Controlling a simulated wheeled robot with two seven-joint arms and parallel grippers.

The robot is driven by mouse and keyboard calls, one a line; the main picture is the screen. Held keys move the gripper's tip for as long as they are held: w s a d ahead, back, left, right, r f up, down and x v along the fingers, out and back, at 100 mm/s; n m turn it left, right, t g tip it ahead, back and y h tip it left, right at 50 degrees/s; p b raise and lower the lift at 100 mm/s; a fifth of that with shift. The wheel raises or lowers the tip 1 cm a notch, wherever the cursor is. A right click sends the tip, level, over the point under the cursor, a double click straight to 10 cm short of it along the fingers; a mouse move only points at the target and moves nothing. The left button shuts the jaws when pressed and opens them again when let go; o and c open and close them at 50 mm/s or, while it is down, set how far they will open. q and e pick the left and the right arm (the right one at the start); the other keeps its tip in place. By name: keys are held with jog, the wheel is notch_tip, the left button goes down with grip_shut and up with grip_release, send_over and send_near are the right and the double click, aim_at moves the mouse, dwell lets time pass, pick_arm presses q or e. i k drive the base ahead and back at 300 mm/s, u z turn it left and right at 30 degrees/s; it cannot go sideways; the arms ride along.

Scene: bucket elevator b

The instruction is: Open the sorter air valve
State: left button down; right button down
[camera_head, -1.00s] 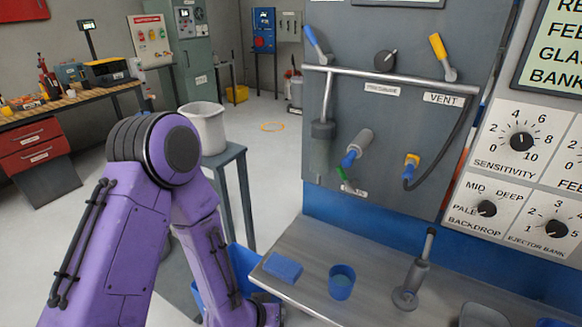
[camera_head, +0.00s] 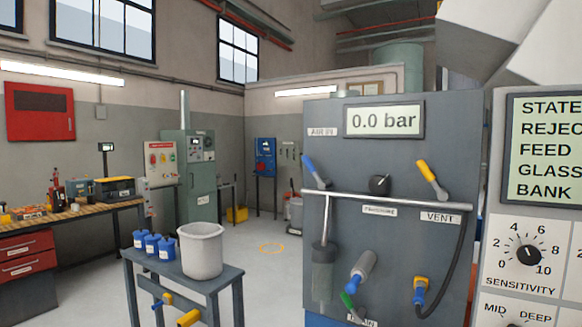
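The grey air panel (camera_head: 405,150) stands at centre right, with a display (camera_head: 384,120) reading 0.0 bar. A blue lever (camera_head: 315,172) sits at the panel's upper left, below a small label (camera_head: 322,131) that seems to read AIR IN. The lever tilts, its blue end up and to the left. A yellow lever (camera_head: 430,178) tilts the same way above the VENT label (camera_head: 441,217). A black knob (camera_head: 380,184) sits between them. Neither of my grippers is in view.
A horizontal metal pipe (camera_head: 400,201) crosses the panel below the levers. A grey bucket (camera_head: 201,250) and several blue containers (camera_head: 152,244) stand on a small table (camera_head: 215,283) left of the panel. A control panel (camera_head: 530,235) with dials adjoins on the right.

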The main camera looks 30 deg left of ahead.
aim_at(322, 184)
jog(key=k, duration=1.25)
jog(key=u, duration=0.65)
jog(key=i, duration=1.95)
jog(key=z, duration=0.65)
